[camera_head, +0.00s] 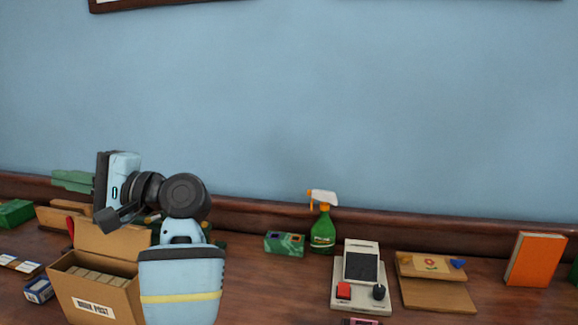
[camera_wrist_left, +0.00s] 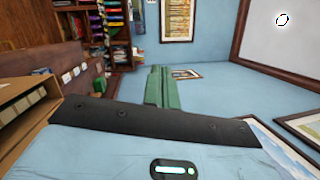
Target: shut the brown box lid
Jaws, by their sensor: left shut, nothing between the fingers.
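The brown box (camera_head: 106,301) stands at the lower left of the head view, with a white label on its front. Its lid (camera_head: 112,240) is open and stands up at the back, and several tan items show inside. My left gripper (camera_head: 72,181) is above and behind the lid, pointing left, apart from it as far as I can tell. Its green fingers are shut and empty; they also show in the left wrist view (camera_wrist_left: 158,88). My left arm hides the area right of the box. My right gripper is not in view.
A small blue box (camera_head: 38,290) lies left of the brown box. To the right stand a green patterned box (camera_head: 285,244), a spray bottle (camera_head: 322,232), a grey device (camera_head: 361,282), a wooden stand (camera_head: 437,292) and an orange book (camera_head: 535,260). A blue wall is behind.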

